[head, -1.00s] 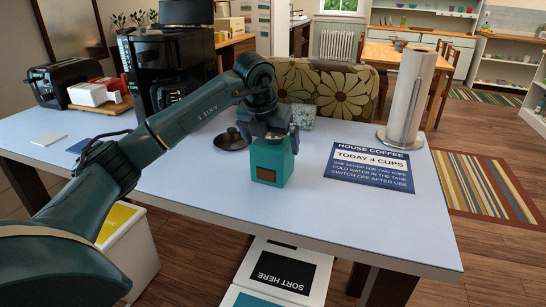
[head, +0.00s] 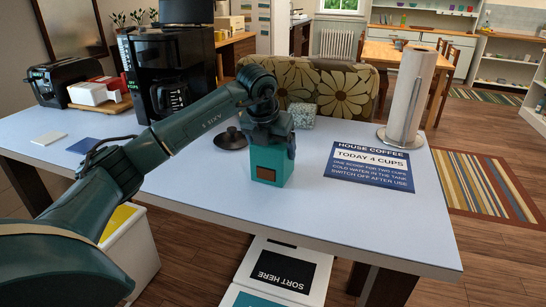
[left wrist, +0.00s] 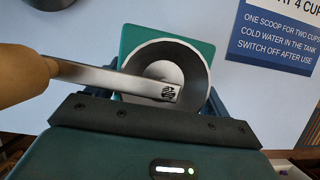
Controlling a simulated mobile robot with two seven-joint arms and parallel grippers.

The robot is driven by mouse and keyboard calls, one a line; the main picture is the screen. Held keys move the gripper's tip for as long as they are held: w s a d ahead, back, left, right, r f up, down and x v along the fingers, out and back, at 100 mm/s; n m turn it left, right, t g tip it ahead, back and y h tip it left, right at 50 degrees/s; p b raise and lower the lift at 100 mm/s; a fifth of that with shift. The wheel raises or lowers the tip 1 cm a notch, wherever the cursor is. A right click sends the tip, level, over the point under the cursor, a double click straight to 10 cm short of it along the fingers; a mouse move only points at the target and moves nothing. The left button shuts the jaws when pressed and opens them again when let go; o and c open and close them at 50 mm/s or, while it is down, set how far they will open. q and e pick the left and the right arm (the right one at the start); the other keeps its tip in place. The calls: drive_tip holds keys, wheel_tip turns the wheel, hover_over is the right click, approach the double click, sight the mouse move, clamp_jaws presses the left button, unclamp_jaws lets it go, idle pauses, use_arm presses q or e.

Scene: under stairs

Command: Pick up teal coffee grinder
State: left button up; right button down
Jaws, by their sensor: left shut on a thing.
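The teal coffee grinder (head: 268,169) has a boxy body with a brown front panel. It is upright at the table's front middle and appears to rest on the top. My left gripper (head: 269,143) is over it from above, shut on its upper part. In the left wrist view the teal body (left wrist: 130,42), a round metal bowl top and a crank handle (left wrist: 100,77) with a wooden knob (left wrist: 22,75) show between the jaws. The fingertips are mostly hidden there. My right gripper is not in view.
A pale blue table (head: 215,205) carries a dark round lidded thing (head: 232,139), a speckled box (head: 302,115), a paper towel stand (head: 405,100) and a blue coffee sign (head: 370,166). A coffee machine (head: 170,70) and toaster (head: 62,85) stand at the back left. The front right is clear.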

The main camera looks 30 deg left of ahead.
use_arm(q)
drive_tip(key=shift+r, duration=0.1)
drive_tip(key=shift+c, duration=1.3)
wheel_tip(320, 180, up, 10)
drive_tip(key=o, duration=0.7)
drive_tip(key=c, duration=1)
drive_tip(key=shift+c, duration=0.2)
drive_tip(key=shift+a, duration=0.1)
